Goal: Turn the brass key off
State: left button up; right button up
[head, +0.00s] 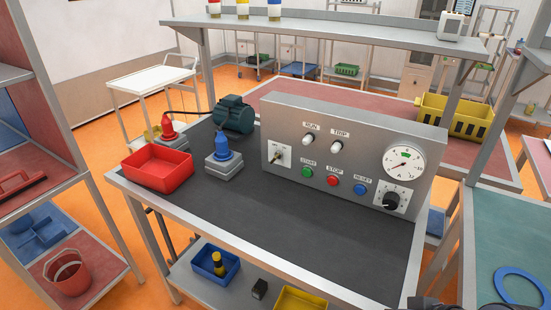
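A grey control panel (338,185) stands on the dark top of a workbench. At its left side is a white switch plate (286,157) with a small brass-coloured key (277,156) in it. The key is too small for me to read its exact angle or the plate's marks. A dark piece of my own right arm or gripper (430,304) shows at the bottom edge, right of centre, well apart from the key. Its fingertips cannot be made out. My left gripper is out of view.
The panel also has green, red and blue buttons (333,181), a black knob (391,201) and a dial gauge (404,161). A red tray (157,168), a blue-topped device (222,152) and a motor (233,115) stand left. The bench top in front is clear.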

aim_at(278, 154)
jog(key=i+j+z, duration=0.1)
jog(key=j, duration=0.3)
jog(key=i+j+z, duration=0.15)
jog(key=j, duration=0.25)
jog(key=j+z, duration=0.1)
jog(key=j, duration=0.3)
jog(key=i+l, duration=0.25)
jog(key=i, duration=0.2)
